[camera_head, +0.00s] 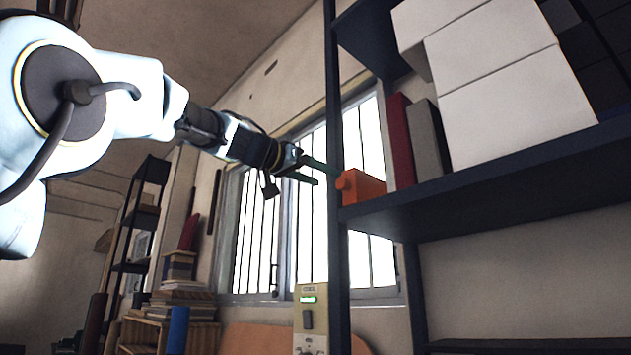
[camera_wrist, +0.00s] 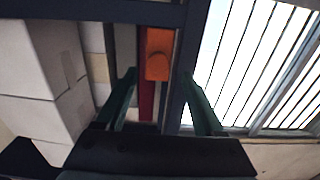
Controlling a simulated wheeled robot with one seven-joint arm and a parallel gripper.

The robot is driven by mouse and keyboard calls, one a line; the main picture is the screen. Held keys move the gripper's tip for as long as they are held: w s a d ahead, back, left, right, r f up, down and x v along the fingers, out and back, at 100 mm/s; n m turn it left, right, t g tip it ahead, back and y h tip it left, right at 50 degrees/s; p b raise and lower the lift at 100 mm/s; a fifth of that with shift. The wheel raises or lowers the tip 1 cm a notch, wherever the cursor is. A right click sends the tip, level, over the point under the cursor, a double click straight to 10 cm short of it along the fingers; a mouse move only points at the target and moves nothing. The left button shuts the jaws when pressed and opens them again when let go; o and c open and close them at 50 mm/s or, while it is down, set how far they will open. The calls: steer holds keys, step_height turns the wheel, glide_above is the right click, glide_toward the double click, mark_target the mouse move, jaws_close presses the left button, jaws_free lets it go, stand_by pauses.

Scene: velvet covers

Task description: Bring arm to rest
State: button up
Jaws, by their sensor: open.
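My gripper (camera_head: 318,172) is at the end of my raised arm, which reaches from the upper left toward the dark shelf unit. Its two green fingers are apart and nothing is between their tips. In the wrist view my gripper (camera_wrist: 158,88) shows the same open fingers. An orange block-like object (camera_head: 362,187) with a round knob sits at the left end of the shelf, just beyond the fingertips. It also shows in the wrist view (camera_wrist: 159,45), ahead of the gap between the fingers. Whether a finger touches it, I cannot tell.
The dark shelf (camera_head: 480,175) holds white boxes (camera_head: 510,95), a red book (camera_head: 401,140) and a grey one (camera_head: 427,138). A shelf upright (camera_head: 333,260) stands close to my gripper. A barred window (camera_head: 262,235) lies behind. Open air surrounds my forearm below.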

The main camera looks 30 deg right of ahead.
steer(key=shift+s+a, duration=0.1)
steer(key=shift+a, duration=0.15)
stand_by(0.4)
